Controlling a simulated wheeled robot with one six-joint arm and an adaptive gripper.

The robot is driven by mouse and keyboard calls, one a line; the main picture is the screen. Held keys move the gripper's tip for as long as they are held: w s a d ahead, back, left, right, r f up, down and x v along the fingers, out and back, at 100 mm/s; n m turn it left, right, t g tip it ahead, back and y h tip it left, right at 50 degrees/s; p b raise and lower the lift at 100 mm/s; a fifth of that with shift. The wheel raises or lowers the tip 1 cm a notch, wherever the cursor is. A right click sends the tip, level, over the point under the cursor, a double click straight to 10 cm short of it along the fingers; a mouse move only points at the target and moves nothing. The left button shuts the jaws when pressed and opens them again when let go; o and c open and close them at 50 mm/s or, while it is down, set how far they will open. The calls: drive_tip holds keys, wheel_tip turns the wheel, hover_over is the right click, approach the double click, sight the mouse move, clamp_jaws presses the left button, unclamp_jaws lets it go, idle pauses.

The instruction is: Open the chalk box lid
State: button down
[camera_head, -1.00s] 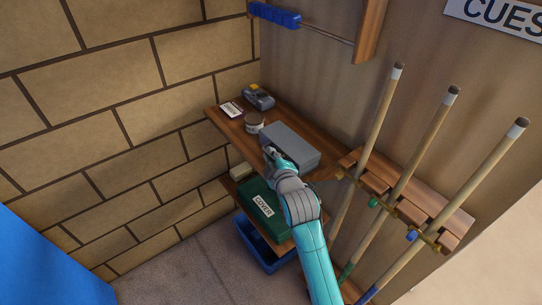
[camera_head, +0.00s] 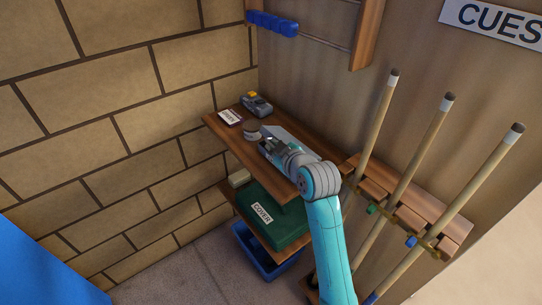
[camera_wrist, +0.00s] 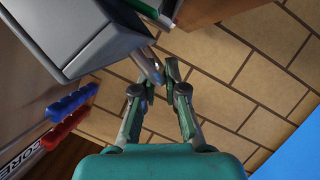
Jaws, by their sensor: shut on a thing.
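The chalk box (camera_head: 292,132) is a grey box on the upper wooden shelf, partly hidden behind my gripper and arm in the head view. In the wrist view the grey box (camera_wrist: 100,45) fills the upper left, close to the fingers. My gripper (camera_head: 266,146) is at the box's near left side. In the wrist view my gripper (camera_wrist: 158,82) is shut on a grey rounded piece, the lid's handle (camera_wrist: 148,64), at the box's edge. How far the lid stands from the box cannot be told.
On the shelf (camera_head: 222,133) are a round tin (camera_head: 251,132), a small labelled card (camera_head: 230,117) and a grey-yellow device (camera_head: 256,104). Below are a green folded cover (camera_head: 278,222) and a blue bin (camera_head: 262,257). Several cues (camera_head: 415,165) stand in a rack at the right.

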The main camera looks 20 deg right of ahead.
drive_tip(key=d+r+m+y, duration=0.1)
drive_tip(key=w+d+r+m+y, duration=0.1)
drive_tip(key=d+r+m, duration=0.1)
drive_tip(key=d+r+m+g+y, duration=0.1)
drive_tip(key=d, duration=0.1)
drive_tip(key=shift+w+d+r, duration=0.1)
drive_tip(key=shift+w+r, duration=0.25)
drive_tip(key=shift+w+d+r+m, duration=0.1)
drive_tip(key=shift+d+r+m, duration=0.05)
drive_tip(key=shift+d+m, duration=0.25)
drive_tip(key=shift+w+d+r, duration=0.1)
drive_tip(key=shift+w+d, duration=0.05)
drive_tip(key=shift+d, duration=0.25)
drive_tip(key=shift+w+d+r, duration=0.1)
drive_tip(key=shift+d, duration=0.3)
drive_tip(key=shift+w+d+g, duration=0.2)
drive_tip(key=shift+d+g, duration=0.1)
drive_tip(key=shift+d, duration=0.3)
drive_tip(key=c, duration=1.2)
unclamp_jaws()
drive_tip(key=shift+c, duration=0.2)
drive_tip(key=shift+r, duration=0.1)
drive_tip(key=v, duration=1.2)
